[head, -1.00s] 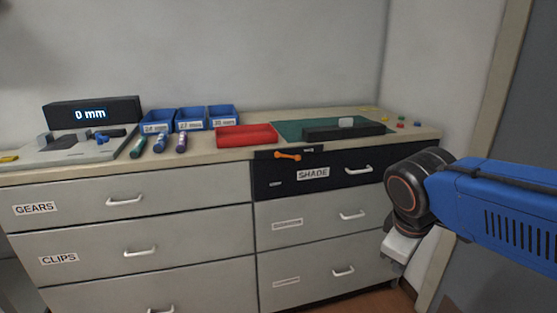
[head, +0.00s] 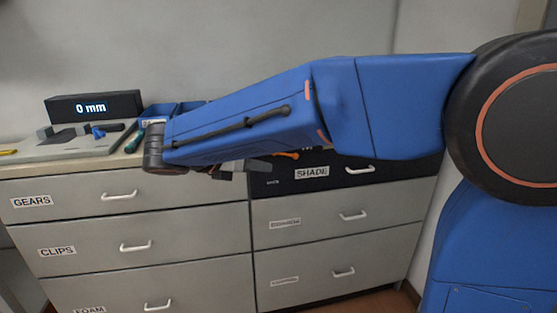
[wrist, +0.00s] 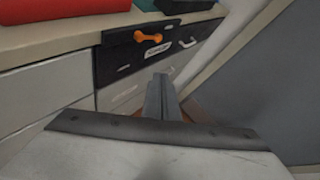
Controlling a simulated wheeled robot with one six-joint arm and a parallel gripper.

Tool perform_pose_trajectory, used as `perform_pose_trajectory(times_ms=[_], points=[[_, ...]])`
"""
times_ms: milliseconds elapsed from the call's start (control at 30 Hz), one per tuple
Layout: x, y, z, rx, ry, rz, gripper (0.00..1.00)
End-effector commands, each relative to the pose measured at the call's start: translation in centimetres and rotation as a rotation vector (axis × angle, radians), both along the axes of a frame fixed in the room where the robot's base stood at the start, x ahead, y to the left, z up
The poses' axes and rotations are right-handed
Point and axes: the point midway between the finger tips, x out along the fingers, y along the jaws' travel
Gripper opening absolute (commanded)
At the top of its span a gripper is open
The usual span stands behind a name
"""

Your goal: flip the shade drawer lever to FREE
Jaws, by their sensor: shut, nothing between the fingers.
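The orange lever (head: 287,155) is on the front of the black SHADE drawer (head: 345,170), near its top left. My arm hides part of the area above it. In the wrist view the lever (wrist: 148,37) lies nearly level, with a rounded knob at each end. My gripper (head: 266,165) is in front of the drawer unit, just left of the lever in the head view. In the wrist view my gripper's fingers (wrist: 160,78) are together and empty, below the lever and apart from it. The lever's position markings cannot be read.
Drawers marked GEARS (head: 32,201) and CLIPS (head: 57,251) are at left. The SHADE drawer's white handle (wrist: 188,43) is right of the lever. A red tray (wrist: 60,8) stands on the counter above. A display (head: 93,107) reads 0 mm.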

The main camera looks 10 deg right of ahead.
Motion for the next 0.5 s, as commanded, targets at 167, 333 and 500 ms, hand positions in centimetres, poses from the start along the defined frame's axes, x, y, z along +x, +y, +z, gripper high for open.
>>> perform_pose_trajectory(times_ms=[167,333,500], points=[[0.5,0.9,0.2,-0.040,0.013,0.027,0.00],[1.4,-0.7,-0.6,-0.039,0.014,0.024,0.00],[2.9,-3.0,-1.9,-0.039,0.012,0.022,0.00]])
